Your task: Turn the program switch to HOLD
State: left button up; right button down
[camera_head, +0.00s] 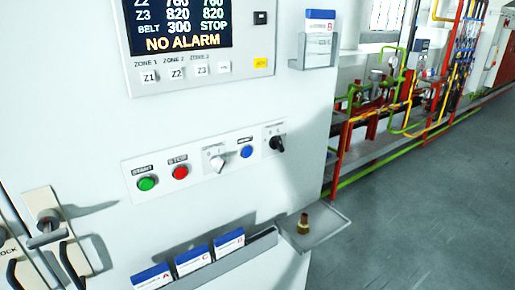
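A white control strip (133,177) on the pale cabinet front carries a row of controls. From left to right are a green button (147,184), a red button (180,172), a light grey rotary switch (217,161), a blue button (246,152) and a black rotary switch (277,144). The plates around both rotary switches have markings too small to read, so I cannot tell which is the program switch or where HOLD is. Neither of my grippers is in view.
A display (185,24) above reads BELT 300 STOP and NO ALARM. Below the strip, a rack (235,258) holds blue-and-white cards. A small shelf (325,232) with a brass piece (303,224) juts out at right. Metal handles (47,230) protrude at lower left.

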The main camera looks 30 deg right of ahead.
aim_at(275, 143)
jog(key=k+l, duration=0.1)
jog(key=l, duration=0.3)
jog(key=k+l, duration=0.1)
jog(key=l, duration=0.7)
jog(key=k+l+u, duration=0.1)
jog(key=l, duration=0.25)
jog(key=k+l, duration=0.15)
jog(key=l, duration=0.25)
